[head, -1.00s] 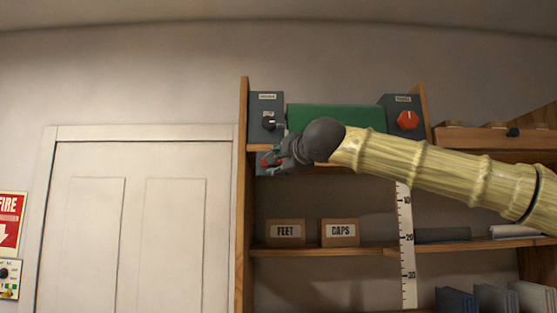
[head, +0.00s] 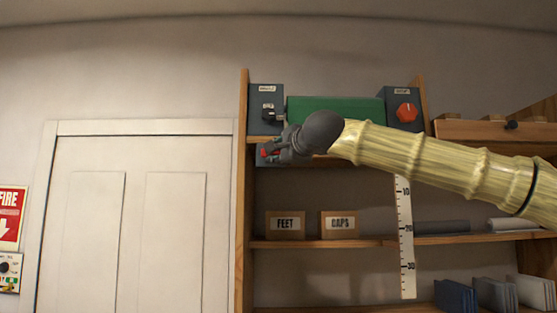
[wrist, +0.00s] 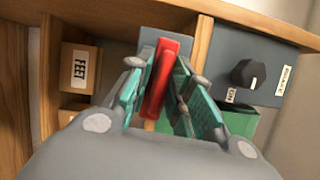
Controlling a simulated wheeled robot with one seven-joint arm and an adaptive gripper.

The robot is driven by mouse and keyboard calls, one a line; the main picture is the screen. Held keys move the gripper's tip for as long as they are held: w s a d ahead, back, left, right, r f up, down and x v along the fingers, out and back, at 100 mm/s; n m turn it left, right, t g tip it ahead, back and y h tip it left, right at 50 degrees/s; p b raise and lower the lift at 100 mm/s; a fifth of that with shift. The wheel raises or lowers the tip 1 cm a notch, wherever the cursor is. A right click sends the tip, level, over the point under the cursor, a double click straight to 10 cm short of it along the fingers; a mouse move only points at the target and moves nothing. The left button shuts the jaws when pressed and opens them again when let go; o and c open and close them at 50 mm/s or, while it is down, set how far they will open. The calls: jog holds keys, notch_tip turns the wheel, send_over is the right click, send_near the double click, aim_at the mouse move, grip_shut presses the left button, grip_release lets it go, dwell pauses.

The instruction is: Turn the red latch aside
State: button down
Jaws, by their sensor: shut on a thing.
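The red latch (wrist: 163,76) is a long narrow bar on a grey-blue plate (wrist: 178,43) in the wrist view. My gripper (wrist: 161,88) has its teal-padded fingers on either side of the bar and is shut on it. In the head view, a little of the red latch (head: 264,153) shows at the left end of the shelf, just under the upper board. My gripper (head: 272,151) covers most of the latch and its plate there. The inner contact faces are partly hidden.
Above the latch stands a dark box with a black knob (head: 268,114); this knob also shows in the wrist view (wrist: 244,73). A green block (head: 335,111) and a red-knob box (head: 406,112) stand beside it. FEET (head: 285,225) and CAPS (head: 339,225) boxes sit below. The left upright (head: 242,200) is close.

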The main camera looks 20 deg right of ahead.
jog(key=m+b, duration=0.1)
jog(key=b, duration=0.1)
jog(key=m+t+b, duration=0.1)
jog(key=b, duration=0.2)
jog(key=f+m+b, duration=0.1)
jog(key=m+b, duration=0.1)
jog(key=shift+t+h, duration=0.3)
jog(key=shift+t, duration=0.1)
jog(key=m+h+b, duration=0.1)
jog(key=m+b, duration=0.2)
jog(key=b, duration=0.2)
jog(key=m+t+h+b, duration=0.1)
jog(key=m+b, duration=0.2)
jog(key=b, duration=0.2)
jog(key=shift+r+m+t, duration=0.1)
jog(key=shift+m+t, duration=0.2)
jog(key=m+h+b, duration=0.1)
jog(key=m+b, duration=0.2)
jog(key=m+h+b, duration=0.2)
jog(key=m+b, duration=0.1)
jog(key=shift+r+b, duration=0.1)
jog(key=shift+b, duration=0.25)
jog(key=shift+r+m+h+b, duration=0.15)
jog(key=shift+m+h+b, duration=0.55)
jog(key=shift+m, duration=0.45)
jog(key=shift+r+m+h+b, duration=0.1)
jog(key=shift+m+h+b, duration=0.55)
jog(key=shift+m, duration=0.5)
jog(key=shift+r+m, duration=0.1)
jog(key=shift+m, duration=0.2)
